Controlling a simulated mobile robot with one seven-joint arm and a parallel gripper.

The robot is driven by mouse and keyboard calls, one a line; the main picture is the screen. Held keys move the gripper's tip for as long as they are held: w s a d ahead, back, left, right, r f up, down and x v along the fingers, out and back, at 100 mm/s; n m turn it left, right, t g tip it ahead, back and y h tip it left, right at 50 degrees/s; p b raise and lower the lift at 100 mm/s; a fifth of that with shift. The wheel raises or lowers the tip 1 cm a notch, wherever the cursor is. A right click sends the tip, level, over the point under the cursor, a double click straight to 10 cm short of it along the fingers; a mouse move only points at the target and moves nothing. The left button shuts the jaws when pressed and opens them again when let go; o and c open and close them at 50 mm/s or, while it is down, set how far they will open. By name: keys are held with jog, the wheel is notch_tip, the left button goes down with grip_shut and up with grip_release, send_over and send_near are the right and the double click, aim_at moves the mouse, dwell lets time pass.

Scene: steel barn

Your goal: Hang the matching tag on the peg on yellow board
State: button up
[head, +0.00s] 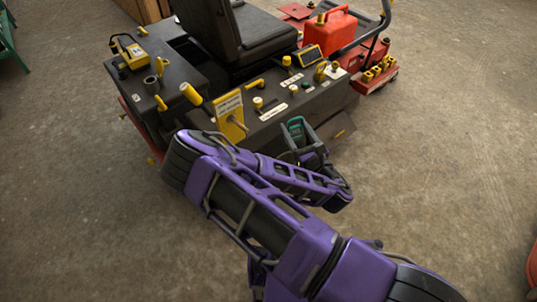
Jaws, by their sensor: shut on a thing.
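The yellow board (226,125) stands upright at the front left of the machine's black console, with a pale lettered plate across its top. A small peg (237,122) sticks out from its lower face, and I see no tag on it. My gripper (298,140) is shut on a teal-green tag (295,126), to the right of the board and apart from it. The tag is held up in front of the console. Its markings are too small to read, and its lower part is hidden by the fingers.
The machine's console (284,105) carries several yellow and white knobs and levers. A black seat (238,35) rises behind the board. A red fuel can (327,30) stands at the back right. The concrete floor (440,165) at right is clear.

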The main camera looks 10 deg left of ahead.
jog(key=s+a+f+n+g+y+b, duration=0.1)
jog(key=s+a+f+n+g+y, duration=0.35)
jog(key=a+f, duration=0.2)
jog(key=b, duration=0.2)
send_near(232, 122)
jog(key=shift+x, duration=1.9)
jog(key=shift+w+a+f+m+t+b, duration=0.25)
jog(key=shift+w+a+m+b, duration=0.2)
jog(key=shift+w+a+b, duration=0.65)
jog(key=shift+s+d, duration=0.1)
jog(key=shift+s, duration=0.2)
jog(key=o, duration=1.4)
jog(key=shift+v, duration=4.5)
